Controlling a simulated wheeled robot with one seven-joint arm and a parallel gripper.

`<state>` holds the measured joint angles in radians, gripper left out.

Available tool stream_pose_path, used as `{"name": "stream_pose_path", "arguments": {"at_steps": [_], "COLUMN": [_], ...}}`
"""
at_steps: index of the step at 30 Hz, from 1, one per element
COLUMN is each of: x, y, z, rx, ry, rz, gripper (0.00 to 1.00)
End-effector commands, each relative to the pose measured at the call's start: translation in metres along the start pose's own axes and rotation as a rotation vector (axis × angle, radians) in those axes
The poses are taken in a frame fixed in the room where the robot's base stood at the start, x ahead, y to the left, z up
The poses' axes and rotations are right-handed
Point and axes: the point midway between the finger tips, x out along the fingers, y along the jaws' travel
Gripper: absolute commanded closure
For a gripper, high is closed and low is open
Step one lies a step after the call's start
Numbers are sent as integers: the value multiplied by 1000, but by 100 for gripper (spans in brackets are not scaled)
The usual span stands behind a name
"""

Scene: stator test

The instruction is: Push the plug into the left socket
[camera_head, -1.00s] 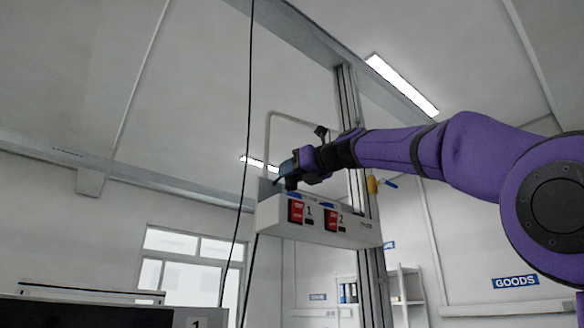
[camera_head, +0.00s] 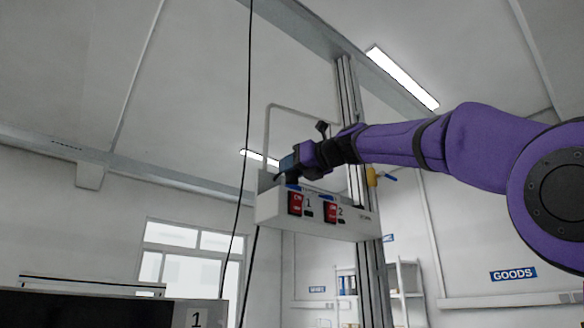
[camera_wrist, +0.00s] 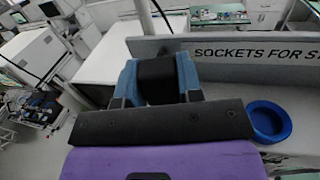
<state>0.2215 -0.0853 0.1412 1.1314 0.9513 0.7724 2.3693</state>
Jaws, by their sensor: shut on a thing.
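My gripper (camera_head: 289,163) is at the upper left of a white socket box (camera_head: 350,225). In the wrist view its two blue fingers (camera_wrist: 157,76) are shut on the black plug (camera_wrist: 157,88). The plug is over the left part of the box. The left socket is mostly hidden by the gripper and plug, so I cannot tell how deep the plug sits. The right socket, a round blue ring (camera_wrist: 268,121), is empty, to the right of the gripper in the wrist view.
The box front has red switches marked 1 (camera_head: 295,203) and 2 (camera_head: 330,212). A grey panel lettered "SOCKETS FOR" (camera_wrist: 240,72) stands behind the sockets. A metal post (camera_head: 372,270) rises behind the box. A black cable (camera_head: 243,150) hangs left of it.

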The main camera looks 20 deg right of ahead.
Motion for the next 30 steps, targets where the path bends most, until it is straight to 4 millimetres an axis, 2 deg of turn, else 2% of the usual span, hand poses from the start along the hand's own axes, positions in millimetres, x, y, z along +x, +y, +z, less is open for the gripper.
{"name": "stream_pose_path", "arguments": {"at_steps": [30], "x": [0], "y": [1], "z": [-12], "rx": [0], "ry": [0], "rz": [0], "gripper": [90]}}
